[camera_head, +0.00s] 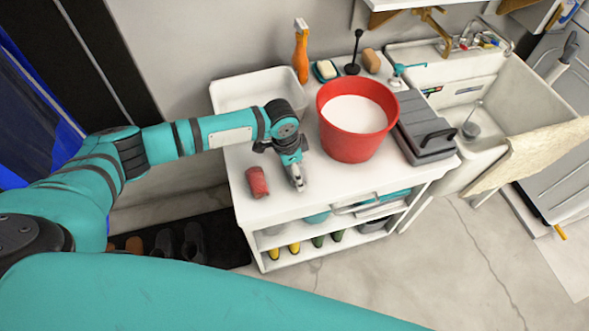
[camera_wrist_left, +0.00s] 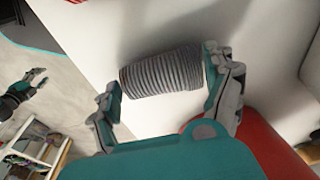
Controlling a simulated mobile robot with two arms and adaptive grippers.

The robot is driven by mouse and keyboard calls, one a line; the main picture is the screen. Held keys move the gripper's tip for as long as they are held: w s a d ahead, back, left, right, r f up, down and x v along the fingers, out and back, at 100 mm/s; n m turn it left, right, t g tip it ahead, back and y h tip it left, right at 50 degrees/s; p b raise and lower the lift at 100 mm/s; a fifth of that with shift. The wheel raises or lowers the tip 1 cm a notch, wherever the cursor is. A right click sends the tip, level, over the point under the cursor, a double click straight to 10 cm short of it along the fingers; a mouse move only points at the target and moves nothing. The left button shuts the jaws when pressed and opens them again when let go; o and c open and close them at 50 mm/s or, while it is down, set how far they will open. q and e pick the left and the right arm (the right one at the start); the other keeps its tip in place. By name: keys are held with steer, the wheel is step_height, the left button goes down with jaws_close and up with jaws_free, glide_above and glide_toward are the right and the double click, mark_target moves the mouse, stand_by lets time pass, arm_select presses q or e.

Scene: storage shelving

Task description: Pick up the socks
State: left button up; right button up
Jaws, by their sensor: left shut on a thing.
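A grey ribbed roll (camera_wrist_left: 162,73), which looks like rolled socks, lies across between the fingers of my left gripper (camera_wrist_left: 165,92) in the left wrist view. The fingers are shut on its two ends. In the head view my left gripper (camera_head: 296,178) points down at the white tabletop, left of the red bucket, and the roll is mostly hidden there. I cannot tell whether the roll touches the table. My right gripper (camera_wrist_left: 30,82) shows small at the left of the left wrist view. Whether it is open or shut is unclear.
A red roll or can (camera_head: 257,182) lies left of the gripper. A red bucket (camera_head: 352,142) with pale contents stands right of it, beside a grey toolbox (camera_head: 425,138). The table's front edge is close.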

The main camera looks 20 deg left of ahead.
arm_select(q)
steer(key=shift+r, duration=0.1)
steer(key=shift+r, duration=0.25)
steer(key=r, duration=0.2)
steer(key=shift+s+d+r+b, duration=0.25)
steer(key=shift+d+r+b, duration=0.1)
steer(key=shift+b, duration=0.05)
steer(key=s+d+r+b, duration=0.1)
steer(key=s+d, duration=0.8)
steer(key=d, duration=0.3)
steer(key=shift+r+b, duration=0.25)
steer(key=shift+b, duration=0.15)
steer(key=shift+s, duration=0.1)
